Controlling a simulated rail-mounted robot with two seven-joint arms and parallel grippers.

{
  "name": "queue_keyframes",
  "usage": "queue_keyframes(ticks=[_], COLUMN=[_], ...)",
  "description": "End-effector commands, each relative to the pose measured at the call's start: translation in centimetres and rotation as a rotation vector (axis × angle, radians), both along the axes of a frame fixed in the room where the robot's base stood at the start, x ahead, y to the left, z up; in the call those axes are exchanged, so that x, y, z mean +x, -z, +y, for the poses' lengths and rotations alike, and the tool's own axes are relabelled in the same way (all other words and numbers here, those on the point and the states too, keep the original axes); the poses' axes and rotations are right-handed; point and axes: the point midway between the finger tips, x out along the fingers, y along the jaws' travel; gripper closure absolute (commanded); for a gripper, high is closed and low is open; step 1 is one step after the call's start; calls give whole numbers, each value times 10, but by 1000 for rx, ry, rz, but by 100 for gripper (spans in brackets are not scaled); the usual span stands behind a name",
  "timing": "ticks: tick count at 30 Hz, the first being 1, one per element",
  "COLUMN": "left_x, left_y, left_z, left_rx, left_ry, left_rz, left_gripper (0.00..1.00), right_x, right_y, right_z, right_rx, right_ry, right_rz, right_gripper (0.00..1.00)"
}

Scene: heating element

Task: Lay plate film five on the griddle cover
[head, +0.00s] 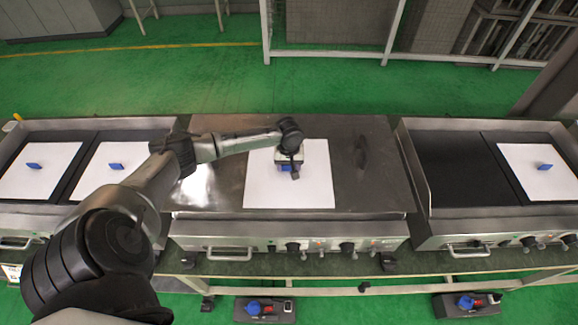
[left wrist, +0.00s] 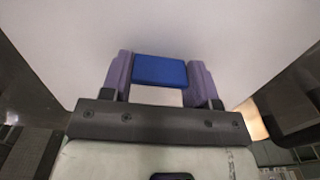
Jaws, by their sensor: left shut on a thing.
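A white plate film (head: 310,185) with a blue handle (left wrist: 160,69) is over the middle of the closed steel griddle cover (head: 375,190). I cannot tell whether it touches the cover or hangs just above it. My left gripper (head: 289,170) is over the film and shut on the blue handle. In the left wrist view the gripper fingers (left wrist: 162,84) stand on both sides of the handle, and the white sheet (left wrist: 60,40) fills most of the picture. My right gripper is not in view.
Two white films with blue handles (head: 36,170) (head: 112,168) lie on the left griddle. Another film (head: 537,170) lies on the right griddle, beside a bare dark plate (head: 450,170). The cover's handle (head: 361,152) is right of the held film. Knobs (head: 293,247) line the front.

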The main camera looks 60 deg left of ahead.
Motion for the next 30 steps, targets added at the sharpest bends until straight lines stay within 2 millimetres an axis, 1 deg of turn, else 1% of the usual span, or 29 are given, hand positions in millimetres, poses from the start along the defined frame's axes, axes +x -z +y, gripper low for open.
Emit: queue_keyframes(ticks=[12,13,18,20,21,28,30], left_x=[0,0,0,0,0,0,1], left_y=[5,5,4,4,4,4,-1], left_z=[0,0,0,0,0,0,0], left_rx=[0,1,1,1,1,0,1], left_ry=[-1,0,0,0,0,0,1], left_rz=[-1,-1,-1,-1,-1,-1,-2], left_gripper=[74,42,26,20,20,20,20], right_x=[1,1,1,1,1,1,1], right_y=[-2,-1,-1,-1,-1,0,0], right_z=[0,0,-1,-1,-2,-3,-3], right_rx=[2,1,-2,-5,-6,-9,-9], right_ry=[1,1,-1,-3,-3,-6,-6], right_rz=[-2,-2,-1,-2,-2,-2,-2], right_gripper=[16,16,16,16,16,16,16])
